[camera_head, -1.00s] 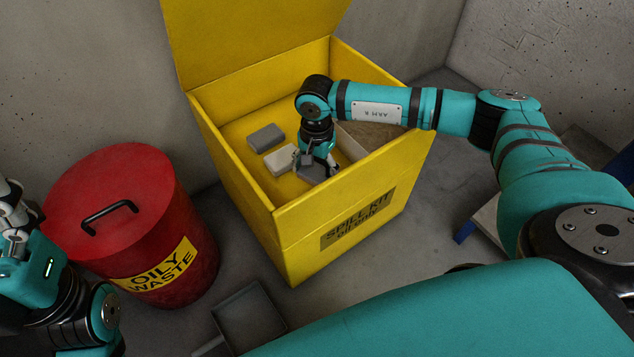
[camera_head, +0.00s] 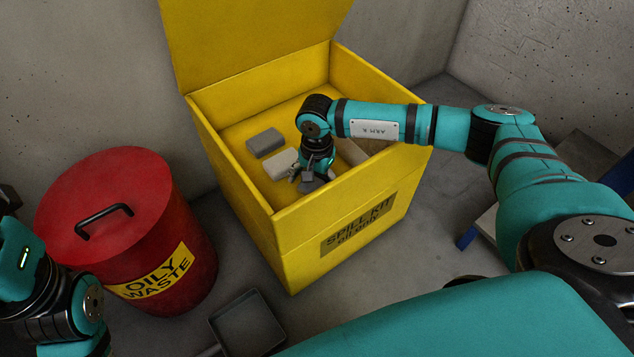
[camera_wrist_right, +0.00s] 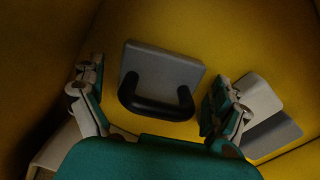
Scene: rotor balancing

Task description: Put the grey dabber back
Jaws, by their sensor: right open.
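The grey dabber is a grey block with a black bow handle (camera_wrist_right: 160,82). It shows in the right wrist view against the yellow box floor, and in the head view its grey part (camera_head: 308,185) is partly hidden by my gripper. My right gripper (camera_wrist_right: 155,105) is open, with one finger on each side of the handle and clear gaps to both. In the head view my right gripper (camera_head: 312,177) reaches down into the yellow spill kit box (camera_head: 300,250). My left arm shows at the left edge; its fingers are not clearly visible.
A grey block (camera_head: 265,143) and a pale block (camera_head: 282,163) lie in the box, left of my gripper. A brown compartment is at its right. The lid stands open. A red oily waste bin (camera_head: 185,225) and a grey pan (camera_head: 250,325) stand on the floor.

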